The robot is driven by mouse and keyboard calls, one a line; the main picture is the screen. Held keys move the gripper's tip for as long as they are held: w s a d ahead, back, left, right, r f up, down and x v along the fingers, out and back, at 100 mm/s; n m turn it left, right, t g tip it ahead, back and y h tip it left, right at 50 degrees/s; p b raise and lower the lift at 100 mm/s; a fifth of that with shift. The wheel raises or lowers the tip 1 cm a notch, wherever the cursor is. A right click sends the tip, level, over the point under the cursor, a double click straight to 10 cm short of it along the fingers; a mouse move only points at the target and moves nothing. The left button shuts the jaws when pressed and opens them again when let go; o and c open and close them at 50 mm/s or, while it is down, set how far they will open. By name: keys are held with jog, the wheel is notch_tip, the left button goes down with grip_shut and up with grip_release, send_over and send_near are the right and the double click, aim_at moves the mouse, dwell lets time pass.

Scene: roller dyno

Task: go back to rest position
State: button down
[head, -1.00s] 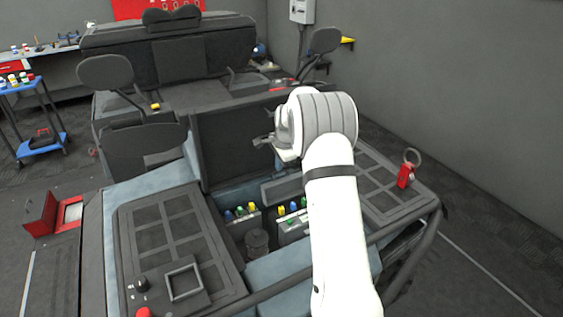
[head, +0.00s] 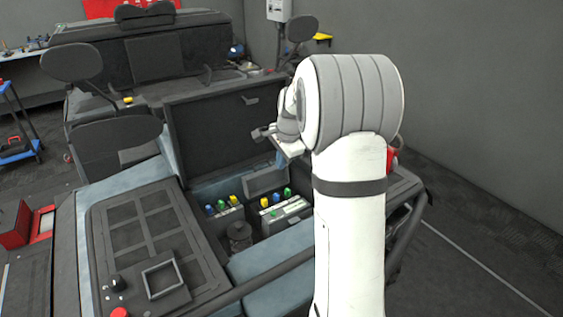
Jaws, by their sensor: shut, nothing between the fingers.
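My white arm rises at the right of the head view and bends at a grey-banded joint. My gripper (head: 264,133) sticks out to the left of that joint, above the open bay of the vehicle (head: 154,187). It is shut and holds nothing. It is apart from the dark raised lid (head: 205,125) behind it. Part of the wrist is hidden behind the arm.
Below the gripper, the bay holds boxes with coloured caps (head: 283,212) and a dark round cap (head: 239,236). Mirrors (head: 71,62) stand on the vehicle. A red box (head: 22,226) lies at left. A grey wall (head: 480,90) bounds the right. Floor is clear at lower right.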

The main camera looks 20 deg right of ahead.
jog(key=s+a+r+n, duration=0.3)
jog(key=s+a+n, duration=0.1)
jog(key=s, duration=0.3)
jog(key=s+a+r+n, duration=0.2)
jog(key=s+a+n, duration=0.1)
jog(key=s+a, duration=0.3)
jog(key=s+a+f+n, duration=0.1)
jog(key=s+n, duration=0.3)
jog(key=s, duration=0.5)
jog(key=s+a+f+n, duration=0.1)
jog(key=s+a+n, duration=0.1)
jog(key=s+n, duration=0.3)
jog(key=s, duration=0.4)
jog(key=shift+a+f+h, duration=0.2)
jog(key=shift+a+h, duration=0.1)
jog(key=shift+r, duration=0.6)
jog(key=c, duration=2.2)
grip_release()
